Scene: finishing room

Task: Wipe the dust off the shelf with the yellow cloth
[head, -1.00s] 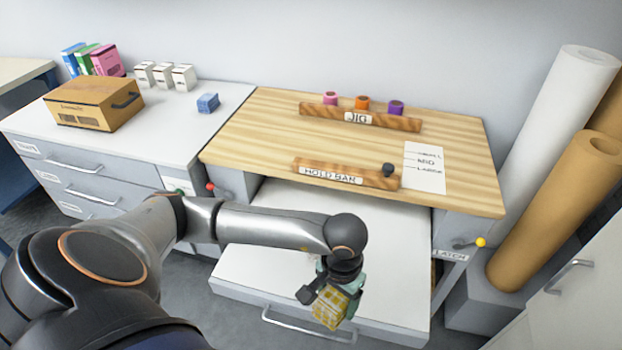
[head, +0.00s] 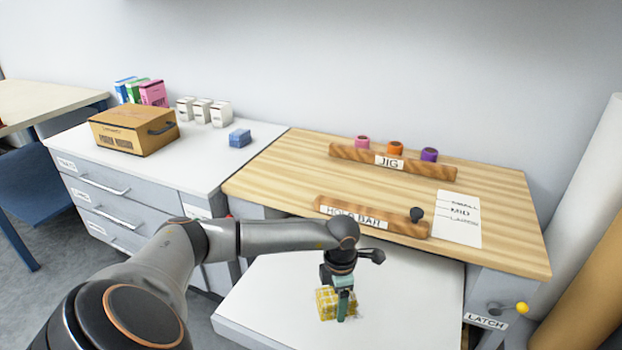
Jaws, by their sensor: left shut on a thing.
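My left gripper (head: 340,285) is shut on the yellow checked cloth (head: 326,303). It holds the cloth over the white pull-out shelf (head: 410,300) below the wooden bench top. I cannot tell whether the cloth touches the shelf surface. I see no clear dust on the visible part of the shelf. My left arm crosses in front and hides the shelf's back left part. My right gripper is not in view.
The wooden bench top (head: 300,170) overhangs the shelf and carries the hold bar (head: 335,214), the jig (head: 430,170) and a paper list (head: 459,220). A yellow-knobbed latch (head: 521,308) is at right. A cardboard box (head: 133,130) and a blue block (head: 239,138) stand on the left cabinet.

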